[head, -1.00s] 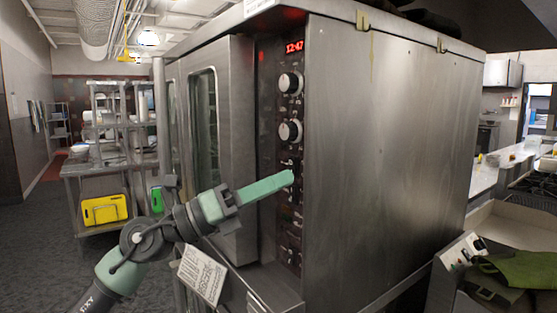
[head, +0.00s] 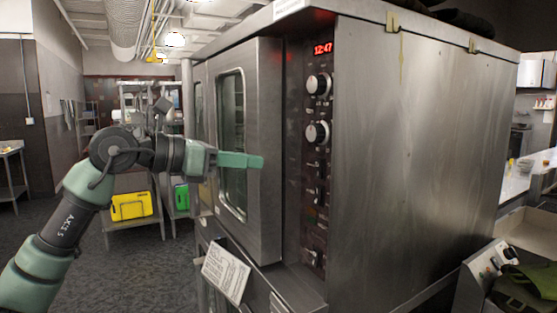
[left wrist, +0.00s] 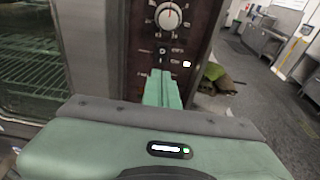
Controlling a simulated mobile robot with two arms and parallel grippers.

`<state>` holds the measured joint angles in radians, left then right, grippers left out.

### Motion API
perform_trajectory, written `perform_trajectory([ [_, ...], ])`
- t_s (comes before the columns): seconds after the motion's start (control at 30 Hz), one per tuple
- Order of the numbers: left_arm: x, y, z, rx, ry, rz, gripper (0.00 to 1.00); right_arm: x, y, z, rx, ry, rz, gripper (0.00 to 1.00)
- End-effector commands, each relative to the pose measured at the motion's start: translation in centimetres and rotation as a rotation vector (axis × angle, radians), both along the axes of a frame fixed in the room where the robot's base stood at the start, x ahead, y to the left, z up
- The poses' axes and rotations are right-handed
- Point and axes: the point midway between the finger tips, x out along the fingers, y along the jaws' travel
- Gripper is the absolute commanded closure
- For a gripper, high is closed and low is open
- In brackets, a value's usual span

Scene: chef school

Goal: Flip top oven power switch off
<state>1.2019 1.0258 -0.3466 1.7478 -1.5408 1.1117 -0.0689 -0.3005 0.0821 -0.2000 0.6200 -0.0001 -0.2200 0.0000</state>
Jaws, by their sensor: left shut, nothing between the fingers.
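The top oven (head: 420,150) is a large steel unit with a dark control panel (head: 305,150) on its front. The panel has a lit red display (head: 323,48), an upper knob (head: 318,84), a lower knob (head: 317,133) and small switches below, one of them a switch (head: 319,197). I cannot tell which is the power switch or its position. My left gripper (head: 261,162) is shut and empty, in front of the oven door, left of the panel. In the left wrist view its fingers (left wrist: 162,76) point at the panel below a knob (left wrist: 168,16).
The oven door (head: 263,140) is left of the panel. A paper sign (head: 226,271) hangs below it. A metal rack with a yellow board (head: 131,205) stands at the left. A counter with a small control box (head: 490,268) is at the lower right. Open floor lies at left.

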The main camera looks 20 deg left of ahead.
Motion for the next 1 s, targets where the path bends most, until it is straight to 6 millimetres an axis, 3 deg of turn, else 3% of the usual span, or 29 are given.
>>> perform_trajectory([
  [0.6, 8.9, -7.2, -1.1, -0.002, 0.002, -0.004, 1.00, 0.0, 0.1, 5.2, 0.001, 0.000, -0.001, 1.00],
  [1.0, 10.3, -8.1, -1.3, -0.001, 0.001, -0.002, 1.00, 0.0, 0.3, 5.7, 0.003, 0.000, -0.002, 1.00],
])
